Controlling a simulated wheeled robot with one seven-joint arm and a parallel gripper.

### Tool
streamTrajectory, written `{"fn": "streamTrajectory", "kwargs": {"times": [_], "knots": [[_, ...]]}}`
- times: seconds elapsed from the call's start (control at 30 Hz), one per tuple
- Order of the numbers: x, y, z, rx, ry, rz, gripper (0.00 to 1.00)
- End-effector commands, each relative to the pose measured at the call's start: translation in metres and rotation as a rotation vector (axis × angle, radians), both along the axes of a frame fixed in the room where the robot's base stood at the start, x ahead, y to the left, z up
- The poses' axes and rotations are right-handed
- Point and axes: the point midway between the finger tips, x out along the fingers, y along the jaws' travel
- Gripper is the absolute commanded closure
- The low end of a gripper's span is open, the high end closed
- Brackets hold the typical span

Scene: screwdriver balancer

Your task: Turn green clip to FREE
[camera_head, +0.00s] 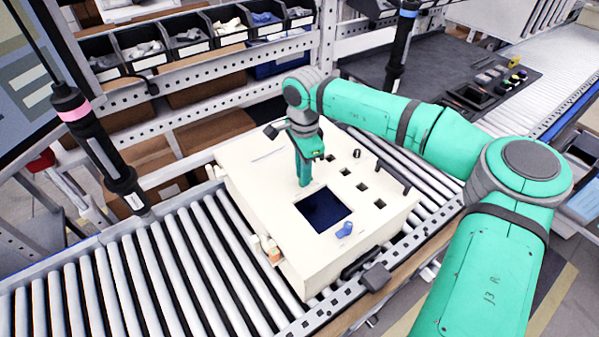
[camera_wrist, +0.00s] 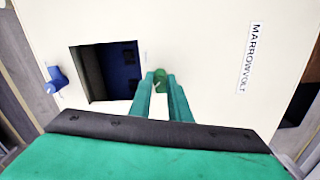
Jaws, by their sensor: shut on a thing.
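My gripper (camera_head: 304,178) points down at the top of a cream box (camera_head: 262,180). In the wrist view the gripper (camera_wrist: 160,80) is shut on a small green clip (camera_wrist: 160,76) at the box's face, beside a dark square opening (camera_wrist: 108,72). The clip is mostly hidden between the fingers. Its marked positions, including FREE, cannot be read. A blue clip (camera_head: 344,230) sits near the opening's near edge in the head view; it also shows in the wrist view (camera_wrist: 57,80).
The box stands on a roller conveyor (camera_head: 130,270). Small square holes (camera_head: 362,187) and a black handle (camera_head: 393,178) lie on its right side. Screwdrivers hang at left (camera_head: 97,150) and at the back (camera_head: 401,45). Parts bins (camera_head: 190,40) line the rear rack.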

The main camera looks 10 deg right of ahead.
Motion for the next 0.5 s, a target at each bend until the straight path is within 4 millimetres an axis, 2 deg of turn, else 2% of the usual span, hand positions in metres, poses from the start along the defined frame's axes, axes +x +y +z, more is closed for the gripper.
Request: {"fn": "streamTrajectory", "kwargs": {"times": [0.2,0.23,0.3,0.5], "knots": [[-0.0003,0.0004,0.0000,-0.002,0.003,0.001,1.00],[-0.0001,0.0009,-0.0001,-0.003,0.002,0.001,0.76],[0.0004,0.0025,0.0000,-0.003,0.002,0.004,0.65],[0.0012,0.0062,0.0000,-0.003,0.001,0.009,0.65]]}}
